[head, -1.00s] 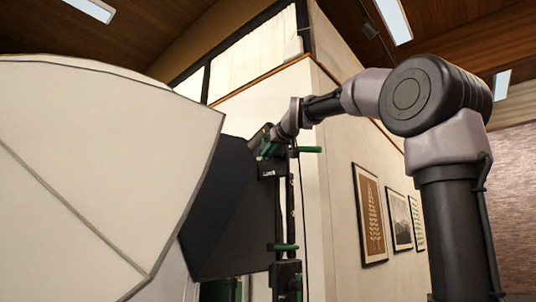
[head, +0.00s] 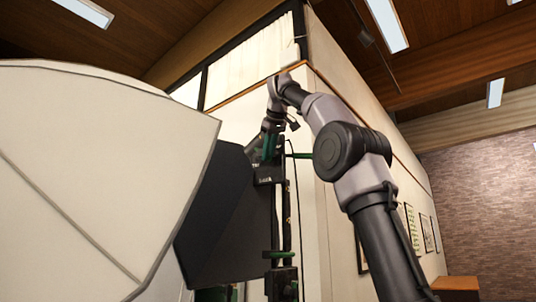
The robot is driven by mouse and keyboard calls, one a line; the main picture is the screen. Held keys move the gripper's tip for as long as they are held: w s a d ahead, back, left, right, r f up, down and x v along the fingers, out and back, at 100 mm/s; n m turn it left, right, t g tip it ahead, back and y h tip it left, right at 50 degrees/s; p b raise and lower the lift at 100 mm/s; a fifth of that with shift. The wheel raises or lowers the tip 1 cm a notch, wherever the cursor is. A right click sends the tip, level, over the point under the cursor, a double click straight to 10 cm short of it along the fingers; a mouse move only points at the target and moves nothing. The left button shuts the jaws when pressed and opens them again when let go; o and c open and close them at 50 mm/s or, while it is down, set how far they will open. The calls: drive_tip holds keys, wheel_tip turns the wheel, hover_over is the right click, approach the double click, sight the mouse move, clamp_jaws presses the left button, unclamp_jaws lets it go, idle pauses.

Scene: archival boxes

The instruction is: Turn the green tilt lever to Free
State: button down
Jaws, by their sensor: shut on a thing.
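A dark camera-stand head (head: 270,174) with green levers stands at the picture's centre, beside a dark panel. My gripper (head: 268,132) comes down on its top from above and is shut on a green lever (head: 269,149) that points up between the jaws; the fingers are small and partly hidden. A second green handle (head: 301,155) sticks out level to the right of the head. The label on the head is too small to read, so I cannot tell the lever's marked position.
A big white softbox (head: 95,170) fills the left side, with the dark panel (head: 228,220) between it and the stand. More green knobs (head: 281,254) sit lower on the column. A wall corner stands close behind; open room lies to the right.

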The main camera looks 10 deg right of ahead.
drive_tip(key=shift+r+g, duration=0.15)
drive_tip(key=shift+g, duration=0.25)
idle(0.4)
drive_tip(key=c, duration=1.1)
unclamp_jaws()
